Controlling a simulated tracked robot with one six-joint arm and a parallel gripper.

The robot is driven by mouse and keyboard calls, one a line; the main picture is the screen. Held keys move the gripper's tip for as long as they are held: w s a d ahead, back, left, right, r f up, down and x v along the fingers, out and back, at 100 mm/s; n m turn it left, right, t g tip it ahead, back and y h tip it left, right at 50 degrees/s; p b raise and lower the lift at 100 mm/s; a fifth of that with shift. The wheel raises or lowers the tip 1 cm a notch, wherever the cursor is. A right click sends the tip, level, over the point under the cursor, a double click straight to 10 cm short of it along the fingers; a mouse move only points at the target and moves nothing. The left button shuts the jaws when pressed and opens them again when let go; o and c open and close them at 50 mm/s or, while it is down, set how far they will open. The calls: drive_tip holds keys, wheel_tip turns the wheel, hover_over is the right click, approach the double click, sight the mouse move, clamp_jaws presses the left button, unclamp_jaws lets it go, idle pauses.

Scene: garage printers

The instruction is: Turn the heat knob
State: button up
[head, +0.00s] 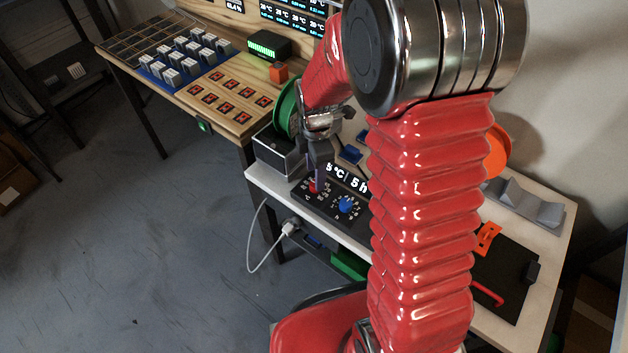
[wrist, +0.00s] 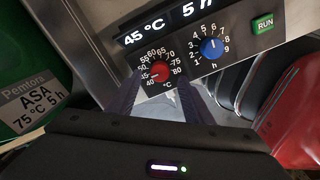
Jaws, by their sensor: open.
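The red heat knob (wrist: 159,71) sits on the dark dryer panel, ringed by a °C scale from 40 to 80. Its white mark points left, to the low end. The display (wrist: 148,31) above reads 45 °C. My gripper (wrist: 160,84) is open, its two dark fingers on either side of the red knob; I cannot tell whether they touch it. In the head view my gripper (head: 318,172) comes down over the red knob (head: 314,187), partly hiding it. A blue hour knob (wrist: 211,47) is to the right, also seen in the head view (head: 346,205).
A green RUN button (wrist: 264,24) is right of the blue knob. A label (wrist: 33,105) reading ASA, 75 °C, 5 h is at left. A white cable (head: 264,262) hangs off the bench front.

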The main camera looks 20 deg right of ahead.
drive_tip(key=shift+f, duration=2.05)
drive_tip(key=c, duration=1)
drive_tip(key=shift+a, duration=0.15)
drive_tip(key=shift+c, duration=0.3)
drive_tip(key=shift+s, duration=0.1)
